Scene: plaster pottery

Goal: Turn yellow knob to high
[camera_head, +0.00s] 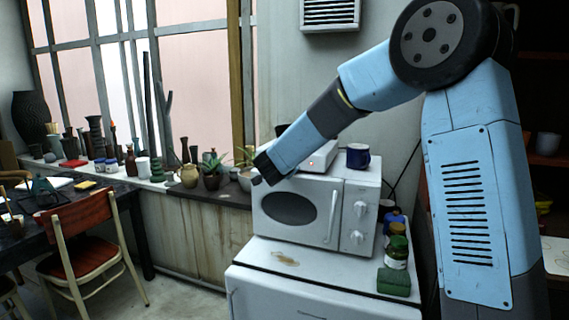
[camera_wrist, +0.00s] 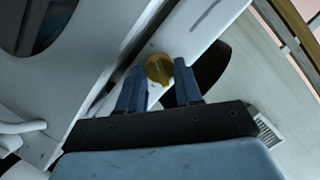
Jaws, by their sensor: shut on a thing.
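The yellow knob (camera_wrist: 160,69) is on a white appliance (camera_wrist: 186,32) in the wrist view. My gripper (camera_wrist: 157,73) has one blue finger on each side of the knob and is shut on it. In the head view my gripper (camera_head: 262,172) is over the top left of the white microwave (camera_head: 325,188), at the left end of a flat white box (camera_head: 318,156) with a small red light. The knob is hidden there by the gripper and arm. The knob's setting marks cannot be read.

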